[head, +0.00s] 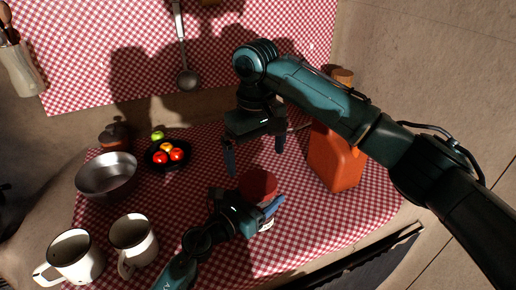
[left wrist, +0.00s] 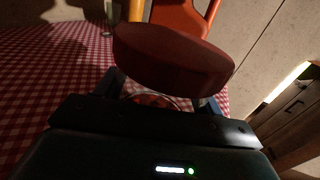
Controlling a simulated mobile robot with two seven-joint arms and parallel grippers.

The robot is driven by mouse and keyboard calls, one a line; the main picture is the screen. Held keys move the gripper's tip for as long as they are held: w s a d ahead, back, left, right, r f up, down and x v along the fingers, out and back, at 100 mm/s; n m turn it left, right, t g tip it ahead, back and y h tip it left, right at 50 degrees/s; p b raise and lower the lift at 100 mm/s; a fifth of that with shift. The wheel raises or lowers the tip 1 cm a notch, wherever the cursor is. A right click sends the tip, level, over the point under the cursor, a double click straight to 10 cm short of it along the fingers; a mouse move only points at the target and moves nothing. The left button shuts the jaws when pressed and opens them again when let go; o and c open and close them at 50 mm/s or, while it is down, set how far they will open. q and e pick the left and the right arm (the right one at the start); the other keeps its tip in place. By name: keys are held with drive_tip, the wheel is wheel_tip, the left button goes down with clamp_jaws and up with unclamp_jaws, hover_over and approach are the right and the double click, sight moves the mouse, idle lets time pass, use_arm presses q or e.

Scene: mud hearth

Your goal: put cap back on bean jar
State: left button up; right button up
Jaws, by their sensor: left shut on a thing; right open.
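The round dark red cap (head: 258,185) shows in the head view just beyond my left gripper. It fills the upper middle of the left wrist view (left wrist: 172,60), over the bean jar. The jar (left wrist: 155,100) shows only as a strip of clear wall with reddish beans under the cap; I cannot tell whether the cap is fully seated. My left gripper (head: 255,205) is shut around the jar, its blue fingers on either side. My right gripper (head: 254,163) is open and empty, fingers pointing down, above and behind the cap.
An orange jug (head: 337,160) stands close on the right, behind my right arm. On the left are a metal bowl (head: 106,177), a dark plate (head: 158,161) of fruit and two white mugs (head: 75,258) (head: 132,242). The checked cloth (head: 335,215) is clear at front right.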

sight(258, 182)
drive_tip(key=n, duration=0.6)
drive_tip(key=shift+d+r+n, duration=0.1)
drive_tip(key=shift+r+n, duration=0.15)
drive_tip(key=shift+n, duration=0.15)
drive_tip(key=n, duration=0.4)
drive_tip(key=shift+r, duration=0.1)
drive_tip(key=shift+f, duration=4)
drive_tip(key=shift+c, duration=0.2)
drive_tip(key=c, duration=0.9)
use_arm(q)
drive_tip(key=shift+f, duration=0.1)
use_arm(e)
drive_tip(key=m, duration=0.6)
drive_tip(key=shift+s, duration=0.1)
drive_tip(key=m, duration=0.5)
drive_tip(key=o, duration=0.9)
